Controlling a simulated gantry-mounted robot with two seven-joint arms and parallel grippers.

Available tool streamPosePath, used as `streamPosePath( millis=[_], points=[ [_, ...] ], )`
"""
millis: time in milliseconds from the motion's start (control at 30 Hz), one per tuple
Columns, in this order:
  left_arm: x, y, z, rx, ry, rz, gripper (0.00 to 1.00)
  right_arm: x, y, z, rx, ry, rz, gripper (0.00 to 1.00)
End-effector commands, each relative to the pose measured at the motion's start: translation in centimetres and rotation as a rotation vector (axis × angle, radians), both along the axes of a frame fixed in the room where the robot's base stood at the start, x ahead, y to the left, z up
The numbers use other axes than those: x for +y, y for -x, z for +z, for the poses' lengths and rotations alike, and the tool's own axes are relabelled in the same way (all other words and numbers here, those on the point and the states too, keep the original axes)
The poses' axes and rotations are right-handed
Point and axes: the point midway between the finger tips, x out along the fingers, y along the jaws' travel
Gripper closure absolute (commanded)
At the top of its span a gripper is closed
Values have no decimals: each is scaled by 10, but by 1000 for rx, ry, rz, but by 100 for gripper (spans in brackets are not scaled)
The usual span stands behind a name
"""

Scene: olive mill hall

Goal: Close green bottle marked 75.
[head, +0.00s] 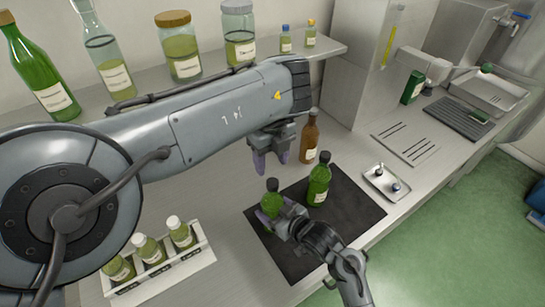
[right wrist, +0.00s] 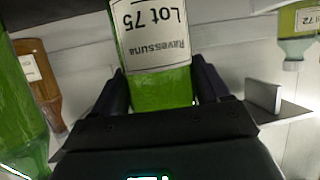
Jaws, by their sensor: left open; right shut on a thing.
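The green bottle marked Lot 75 (right wrist: 155,45) stands between my right gripper's fingers; its label appears upside down in the right wrist view. In the head view this green bottle (head: 270,203) is upright on the dark mat (head: 345,222), with a dark cap or stopper at its top. I cannot tell how firmly that top sits. My right gripper (head: 279,222) is shut on the bottle's body; its fingers also show in the right wrist view (right wrist: 161,92). My left gripper (head: 270,163) is open and empty, above and behind the bottle, fingers pointing down.
Another dark-topped green bottle (head: 319,187) stands close right on the mat, a brown bottle (head: 310,140) behind. A small metal tray (head: 372,181) holds dark-topped pieces. A white rack (head: 195,262) of small bottles is front left. Jars and bottles line the back shelf (head: 205,85).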

Motion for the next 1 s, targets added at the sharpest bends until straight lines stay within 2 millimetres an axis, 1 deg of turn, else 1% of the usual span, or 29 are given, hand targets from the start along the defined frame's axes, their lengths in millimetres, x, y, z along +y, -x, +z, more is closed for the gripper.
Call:
streamPosePath(
  millis=[100, 367, 533, 667, 1000],
  points=[
    [-3, 0, 3, -4, 4, -5, 44, 0, 0, -1, 1, 1, 0, 100],
    [-3, 0, 3, -5, 4, -8, 44, 0, 0, -1, 1, 1, 0, 100],
    [-2, 0, -3, -3, 4, -8, 44, 0, 0, -1, 1, 1, 0, 100],
    [-2, 0, -17, -2, 5, -10, 44, 0, 0, -1, 1, 1, 0, 100],
    [-2, 0, -60, -2, 3, -8, 44, 0, 0, 0, 1, 1, 0, 100]
  ],
)
